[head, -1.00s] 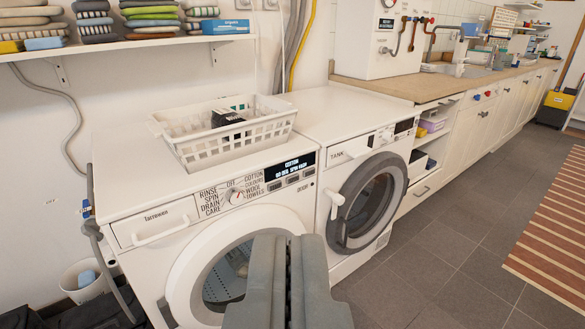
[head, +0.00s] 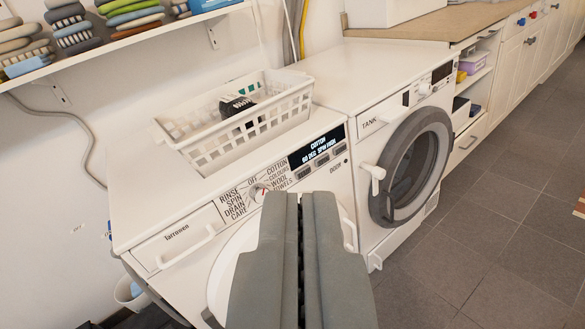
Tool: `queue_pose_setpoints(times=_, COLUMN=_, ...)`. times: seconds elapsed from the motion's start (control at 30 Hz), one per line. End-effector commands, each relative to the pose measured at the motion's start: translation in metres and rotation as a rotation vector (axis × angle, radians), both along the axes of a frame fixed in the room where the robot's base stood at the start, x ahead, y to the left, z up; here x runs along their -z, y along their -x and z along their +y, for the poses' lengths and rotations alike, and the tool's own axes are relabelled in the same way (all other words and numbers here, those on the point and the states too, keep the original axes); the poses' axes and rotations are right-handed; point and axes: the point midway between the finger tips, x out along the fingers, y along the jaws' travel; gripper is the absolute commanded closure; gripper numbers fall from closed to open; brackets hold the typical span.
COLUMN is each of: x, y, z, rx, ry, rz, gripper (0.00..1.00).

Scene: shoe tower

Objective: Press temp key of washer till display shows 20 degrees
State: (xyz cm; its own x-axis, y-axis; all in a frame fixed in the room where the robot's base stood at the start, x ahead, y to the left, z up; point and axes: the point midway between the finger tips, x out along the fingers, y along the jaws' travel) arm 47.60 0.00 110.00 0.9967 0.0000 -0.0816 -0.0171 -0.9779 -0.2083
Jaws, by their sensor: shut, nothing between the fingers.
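The near washer (head: 150,205) is white, with a program dial (head: 258,192) and a dark display (head: 316,147) on its front panel. The display reads COTTON with a second line that looks like "60 DEG SPIN HIGH". A row of small keys (head: 320,162) sits just under the display; their labels are too small to read. My gripper (head: 305,200) is shut and empty. It is in front of the washer, below the panel in the picture, and covers much of the round door. I cannot tell that it touches anything.
A white basket (head: 230,135) with a dark item stands on the near washer. A second white machine (head: 375,130) marked TANK stands to the right. A shelf with folded textiles (head: 120,35) hangs at upper left.

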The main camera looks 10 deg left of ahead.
Motion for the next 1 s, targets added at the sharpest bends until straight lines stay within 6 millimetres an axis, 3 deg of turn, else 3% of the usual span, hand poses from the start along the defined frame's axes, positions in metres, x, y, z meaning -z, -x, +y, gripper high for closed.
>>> queue_pose_setpoints(times=0.57, x=0.057, y=-0.125, z=-0.003, rx=0.044, ry=-0.246, rz=0.041, gripper=1.0)
queue_pose_setpoints(times=1.0, x=0.121, y=-0.211, z=-0.008, rx=0.096, ry=-0.427, rz=0.065, gripper=1.0)
